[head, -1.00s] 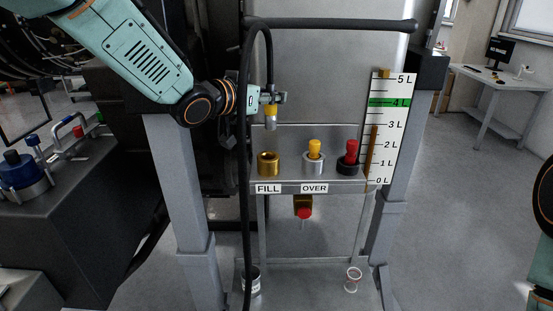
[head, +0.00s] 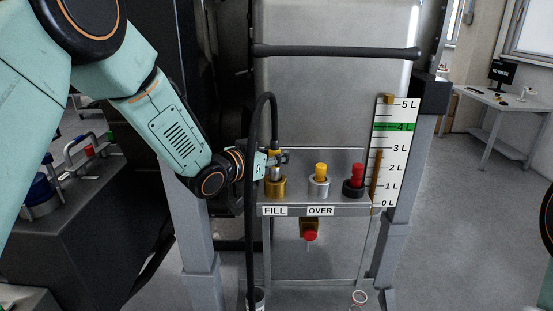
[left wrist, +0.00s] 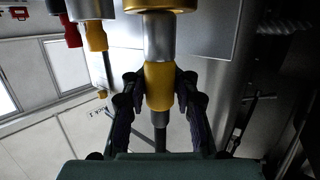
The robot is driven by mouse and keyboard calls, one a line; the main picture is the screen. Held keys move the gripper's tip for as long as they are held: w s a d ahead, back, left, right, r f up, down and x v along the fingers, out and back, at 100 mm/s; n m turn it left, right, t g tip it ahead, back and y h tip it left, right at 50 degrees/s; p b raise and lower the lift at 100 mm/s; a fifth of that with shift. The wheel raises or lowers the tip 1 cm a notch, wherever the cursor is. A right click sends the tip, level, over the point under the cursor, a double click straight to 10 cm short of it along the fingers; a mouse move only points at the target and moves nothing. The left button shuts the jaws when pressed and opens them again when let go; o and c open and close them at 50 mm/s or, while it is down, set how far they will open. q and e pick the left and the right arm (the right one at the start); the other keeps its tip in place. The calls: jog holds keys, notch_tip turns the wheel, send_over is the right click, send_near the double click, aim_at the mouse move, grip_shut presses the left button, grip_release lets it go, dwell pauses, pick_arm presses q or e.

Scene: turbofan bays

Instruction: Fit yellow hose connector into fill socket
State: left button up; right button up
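The yellow hose connector (head: 275,153) has a yellow band and a silver nose, and hangs upright on the black hose. My left gripper (head: 277,160) is shut on it; in the left wrist view its two fingers (left wrist: 160,92) press both sides of the yellow band (left wrist: 160,78). The brass fill socket (head: 275,188) stands above the FILL label. The silver nose (left wrist: 159,38) is lined up with the socket, whose edge shows in the left wrist view (left wrist: 160,4), and meets its mouth. How deep it sits I cannot tell. My right gripper is out of view.
Right of the fill socket stand the silver OVER socket (head: 319,188) with a yellow plug and a black fitting (head: 354,192) with a red plug. The level gauge (head: 394,150) is farther right. The black hose (head: 253,230) hangs down in front of the shelf.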

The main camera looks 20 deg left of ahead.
pick_arm(q)
jog(key=o, duration=0.5)
jog(key=shift+w+a+f, duration=0.15)
jog(key=shift+f, duration=0.7)
jog(key=shift+s+r, duration=0.35)
jog(key=shift+s, duration=0.15)
jog(key=shift+b+v, duration=0.5)
jog(key=shift+v, duration=4.95)
jog(key=shift+a+r, duration=0.1)
